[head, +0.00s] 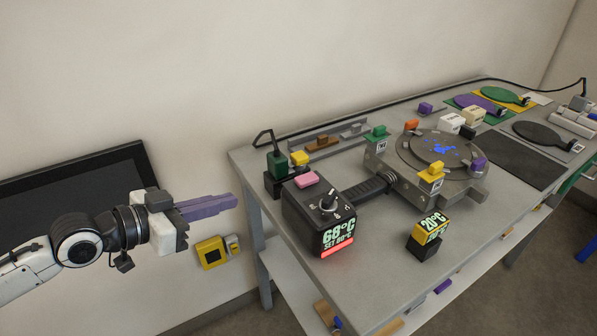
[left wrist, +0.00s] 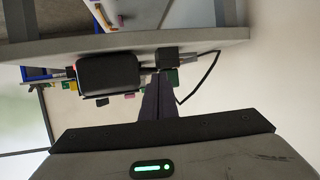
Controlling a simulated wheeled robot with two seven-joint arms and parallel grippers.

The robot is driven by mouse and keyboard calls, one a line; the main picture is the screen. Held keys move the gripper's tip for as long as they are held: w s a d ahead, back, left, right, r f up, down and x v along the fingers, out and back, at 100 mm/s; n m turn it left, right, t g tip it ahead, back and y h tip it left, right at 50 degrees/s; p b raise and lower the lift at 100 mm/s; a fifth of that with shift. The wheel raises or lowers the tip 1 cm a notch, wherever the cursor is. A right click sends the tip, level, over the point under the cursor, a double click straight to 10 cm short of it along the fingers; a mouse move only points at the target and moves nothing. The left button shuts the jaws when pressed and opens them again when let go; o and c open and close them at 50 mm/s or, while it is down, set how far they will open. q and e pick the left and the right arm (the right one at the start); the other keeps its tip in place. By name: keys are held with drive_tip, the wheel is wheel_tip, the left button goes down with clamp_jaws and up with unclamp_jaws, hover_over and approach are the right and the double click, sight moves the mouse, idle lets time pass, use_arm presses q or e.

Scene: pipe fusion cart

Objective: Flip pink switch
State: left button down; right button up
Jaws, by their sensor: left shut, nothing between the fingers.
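The pink switch (head: 307,179) sits on top of a black control box (head: 318,212) with a dial and a red-lit display reading 68°C, at the near left end of the grey table. My left gripper (head: 235,201) is shut and empty, its purple fingers pointing right, left of the table and apart from the switch. In the left wrist view its fingers (left wrist: 158,98) point toward the table edge, with the black box (left wrist: 108,73) beside them. My right gripper is not in view.
A green block (head: 277,162) and a yellow block (head: 299,158) stand just behind the box. A small 20°C display (head: 428,236) and a round plate fixture (head: 440,150) are to the right. A yellow wall box (head: 211,253) is below my left gripper.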

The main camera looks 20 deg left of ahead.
use_arm(q)
drive_tip(key=d+r+m+h, duration=0.2)
drive_tip(key=d+r, duration=0.4)
drive_tip(key=r, duration=0.6)
drive_tip(key=shift+d+m+g+h, duration=0.4)
drive_tip(key=shift+h, duration=0.3)
drive_tip(key=shift+w+d, duration=0.1)
drive_tip(key=shift+w, duration=0.1)
drive_tip(key=p, duration=0.1)
hover_over(299, 180)
drive_tip(key=shift+s+f, duration=0.1)
drive_tip(key=shift+f, duration=0.85)
wheel_tip(299, 180, down, 4)
drive_tip(key=shift+r, duration=0.2)
drive_tip(key=shift+f, duration=0.45)
